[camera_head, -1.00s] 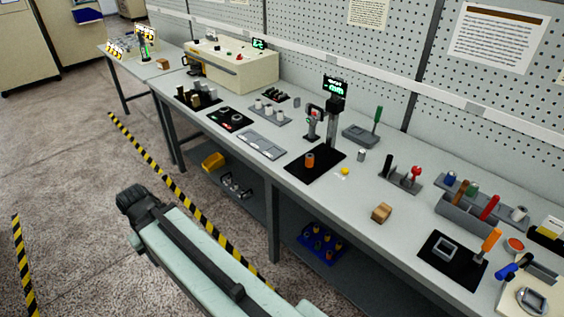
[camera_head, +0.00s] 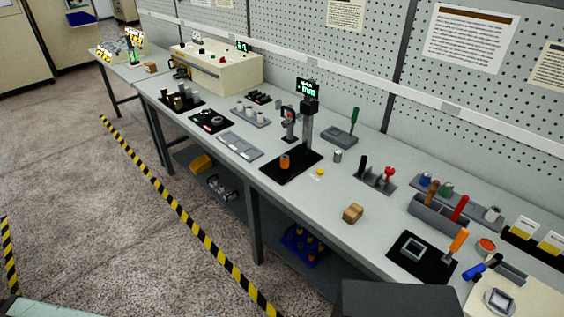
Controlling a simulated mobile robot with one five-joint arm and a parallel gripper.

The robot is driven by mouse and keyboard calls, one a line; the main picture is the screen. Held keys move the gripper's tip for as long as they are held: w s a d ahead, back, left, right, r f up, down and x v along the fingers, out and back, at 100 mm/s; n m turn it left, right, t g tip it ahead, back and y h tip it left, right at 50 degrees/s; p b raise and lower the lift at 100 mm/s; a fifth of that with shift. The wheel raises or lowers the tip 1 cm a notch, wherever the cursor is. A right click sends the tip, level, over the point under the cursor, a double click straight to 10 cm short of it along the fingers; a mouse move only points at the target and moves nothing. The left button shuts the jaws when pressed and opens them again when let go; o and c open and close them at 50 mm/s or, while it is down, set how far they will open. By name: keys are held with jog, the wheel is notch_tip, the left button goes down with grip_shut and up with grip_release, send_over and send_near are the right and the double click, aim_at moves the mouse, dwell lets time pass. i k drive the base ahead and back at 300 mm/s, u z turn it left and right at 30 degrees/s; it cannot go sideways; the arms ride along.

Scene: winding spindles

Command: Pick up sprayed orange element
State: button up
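A small orange cylinder (camera_head: 284,161) stands upright on a black mat (camera_head: 297,170) near the front edge of the long grey workbench. Behind it on the same mat is a grey stand with a lit green display (camera_head: 308,91). My gripper is not in view. Part of my own body shows at the lower left corner and the bottom edge.
A yellow button-like piece (camera_head: 320,171), a small metal cylinder (camera_head: 337,156) and a wooden block (camera_head: 353,213) lie to the right on the bench. A grey tool holder (camera_head: 438,212) stands farther right. Floor beyond the yellow-black stripe (camera_head: 190,225) is clear.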

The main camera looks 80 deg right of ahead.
aim_at(284, 159)
jog(key=u, duration=0.05)
jog(key=i, duration=2.3)
jog(key=z, duration=3.15)
jog(key=i, duration=1)
jog(key=z, duration=0.05)
